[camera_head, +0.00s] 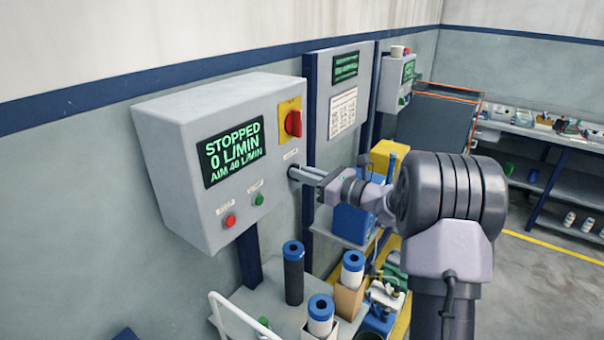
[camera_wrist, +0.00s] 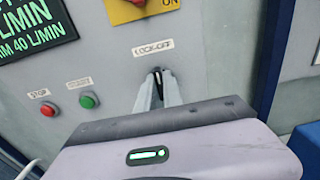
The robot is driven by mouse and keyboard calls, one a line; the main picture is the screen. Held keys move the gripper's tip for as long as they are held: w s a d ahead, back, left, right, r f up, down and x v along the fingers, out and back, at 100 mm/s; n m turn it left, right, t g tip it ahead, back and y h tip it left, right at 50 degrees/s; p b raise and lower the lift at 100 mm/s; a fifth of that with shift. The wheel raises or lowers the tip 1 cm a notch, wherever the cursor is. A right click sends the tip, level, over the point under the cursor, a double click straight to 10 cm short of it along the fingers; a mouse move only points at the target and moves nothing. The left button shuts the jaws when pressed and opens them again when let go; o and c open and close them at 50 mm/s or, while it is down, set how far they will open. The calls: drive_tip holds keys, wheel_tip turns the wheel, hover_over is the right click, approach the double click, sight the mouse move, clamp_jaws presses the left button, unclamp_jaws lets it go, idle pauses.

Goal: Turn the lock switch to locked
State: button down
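The lock switch (camera_wrist: 157,73) is a small dark part on the grey control box (camera_head: 168,150), below the LOCK-OFF label (camera_wrist: 153,47). My gripper (camera_head: 299,173) reaches the box's front face from the right. In the wrist view its two pale fingers (camera_wrist: 158,84) stand on either side of the switch with only a narrow gap, and look shut on it. The fingertips hide most of the switch, so its turned position cannot be read. The box's screen (camera_head: 233,150) reads STOPPED, 0 L/MIN, AIM 40 L/MIN.
A red button (camera_head: 230,220) and a green button (camera_head: 259,200) lie to the left. Blue-capped cylinders (camera_head: 293,272) stand below. A board (camera_head: 345,90) is at the right.

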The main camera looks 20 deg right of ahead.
drive_tip(key=shift+r+p, duration=0.1)
drive_tip(key=shift+p, duration=0.3)
drive_tip(key=shift+w+d+f+m+p, duration=0.1)
drive_tip(key=shift+m+p, duration=2.85)
drive_tip(key=shift+d+f+m+p, duration=0.1)
drive_tip(key=shift+f+m+p, duration=0.05)
drive_tip(key=shift+m+p, duration=2.85)
drive_tip(key=shift+w+f+m+p, duration=0.1)
drive_tip(key=shift+m+p, duration=2.8)
drive_tip(key=shift+m, duration=0.05)
drive_tip(key=c, duration=1.5)
unclamp_jaws()
drive_tip(key=shift+s, duration=0.1)
